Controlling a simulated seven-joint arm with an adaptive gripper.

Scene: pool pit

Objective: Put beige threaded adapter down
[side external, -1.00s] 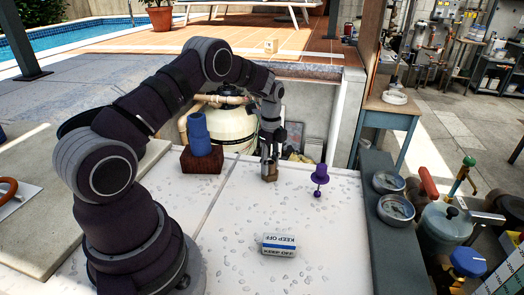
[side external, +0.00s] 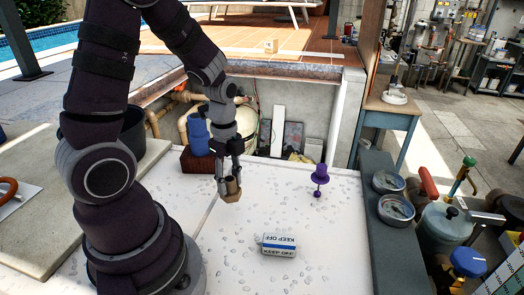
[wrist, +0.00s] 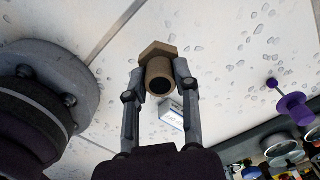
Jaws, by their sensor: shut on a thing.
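The beige threaded adapter (side external: 232,190) is held in my gripper (side external: 230,181) above the white speckled slab. In the wrist view the adapter (wrist: 158,72) shows its hexagonal collar and round open end, between the two fingers of my gripper (wrist: 158,78). The fingers are shut on it from both sides. In the side view its lower end is close to the slab surface; I cannot tell whether it touches.
A white and blue KEEP OFF block (side external: 279,245) lies on the slab (side external: 225,262) to the front right. A blue cylinder (side external: 198,137) on a dark brown block (side external: 196,162) stands behind left. Gauges (side external: 396,208) line the right edge.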

